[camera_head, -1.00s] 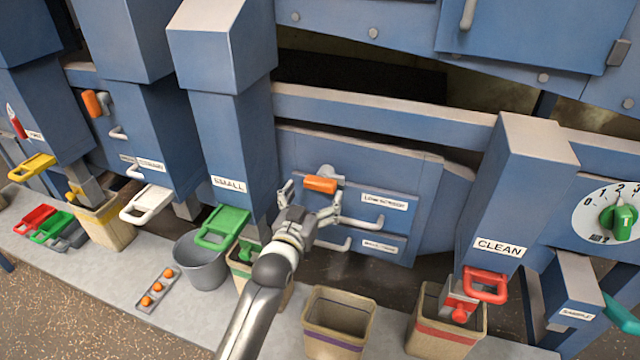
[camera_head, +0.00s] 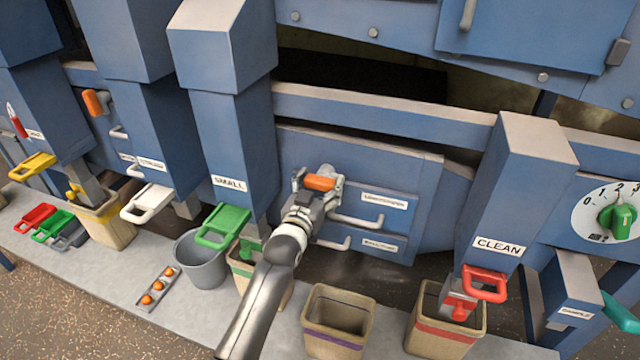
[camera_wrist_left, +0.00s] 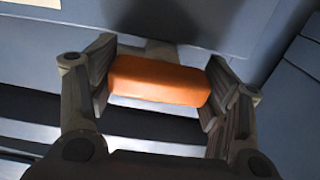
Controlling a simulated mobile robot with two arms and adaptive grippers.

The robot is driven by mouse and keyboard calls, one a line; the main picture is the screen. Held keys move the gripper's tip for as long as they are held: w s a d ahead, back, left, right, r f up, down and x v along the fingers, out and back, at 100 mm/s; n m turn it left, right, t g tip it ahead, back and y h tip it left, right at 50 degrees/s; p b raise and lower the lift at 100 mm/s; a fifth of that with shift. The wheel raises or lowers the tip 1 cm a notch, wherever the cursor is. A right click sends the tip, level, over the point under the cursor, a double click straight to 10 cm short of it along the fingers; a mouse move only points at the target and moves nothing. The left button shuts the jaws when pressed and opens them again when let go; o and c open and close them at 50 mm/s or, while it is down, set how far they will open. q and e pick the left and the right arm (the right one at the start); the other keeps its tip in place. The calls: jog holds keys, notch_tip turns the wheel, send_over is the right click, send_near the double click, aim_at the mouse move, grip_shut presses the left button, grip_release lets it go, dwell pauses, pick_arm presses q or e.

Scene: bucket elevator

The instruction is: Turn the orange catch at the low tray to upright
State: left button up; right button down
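The orange catch (camera_head: 320,183) is a short bar on a grey mount above the low tray, on the blue panel right of the SMALL chute. It lies roughly level, not upright. My left gripper (camera_head: 319,187) is around it, one finger at each end. In the left wrist view the catch (camera_wrist_left: 160,81) fills the gap between the finger pads, which appear to touch its ends. The low tray has a white label (camera_head: 384,200) and a grey handle (camera_head: 357,221). My right gripper is not in view.
A second labelled tray (camera_head: 380,245) sits just below. The SMALL chute (camera_head: 230,150) with its green handle (camera_head: 223,227) stands close left of my arm. A grey bucket (camera_head: 201,262) and wooden bins (camera_head: 338,318) stand on the ledge below.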

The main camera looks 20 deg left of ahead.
pick_arm(q)
jog(key=shift+c, duration=1.1)
jog(key=shift+m, duration=0.3)
jog(key=m+p, duration=0.1)
jog(key=m, duration=0.1)
jog(key=shift+m, duration=0.4)
jog(key=m+p, duration=0.1)
jog(key=m, duration=0.9)
jog(key=shift+m, duration=2.2)
jog(key=shift+f, duration=0.1)
